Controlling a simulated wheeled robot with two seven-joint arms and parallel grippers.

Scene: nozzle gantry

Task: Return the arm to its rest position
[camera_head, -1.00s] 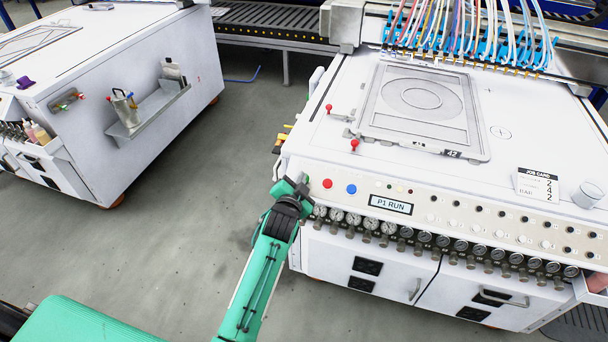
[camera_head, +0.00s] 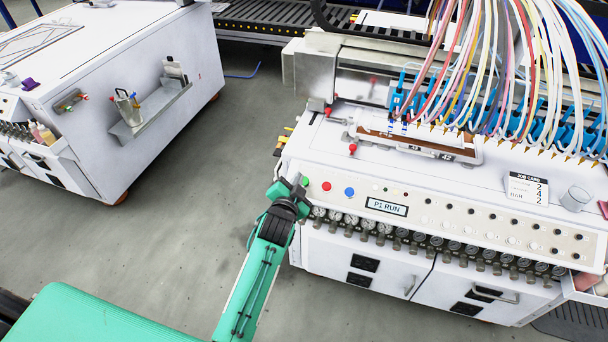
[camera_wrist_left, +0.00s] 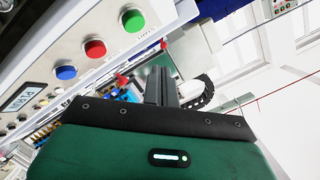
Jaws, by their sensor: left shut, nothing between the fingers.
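My left arm, teal with a dark wrist, reaches up from the bottom in the head view. Its gripper (camera_head: 300,188) is shut and empty, in front of the left end of the machine's control panel (camera_head: 440,215). A green button (camera_head: 305,181) shows right at the gripper's tip; I cannot tell from the head view whether they touch. A red button (camera_head: 326,186) and a blue button (camera_head: 349,191) are to its right. In the left wrist view the shut fingers (camera_wrist_left: 160,82) point away from the green button (camera_wrist_left: 133,20), with a visible gap. My right gripper is not in view.
The nozzle gantry (camera_head: 350,65) with hanging coloured tubes stands over the fixture plate (camera_head: 420,145) on the white machine. The display (camera_head: 387,207) reads "P1 RUN". A row of gauges lines the front. A white cabinet (camera_head: 150,60) stands left, with clear floor (camera_head: 190,220) between.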

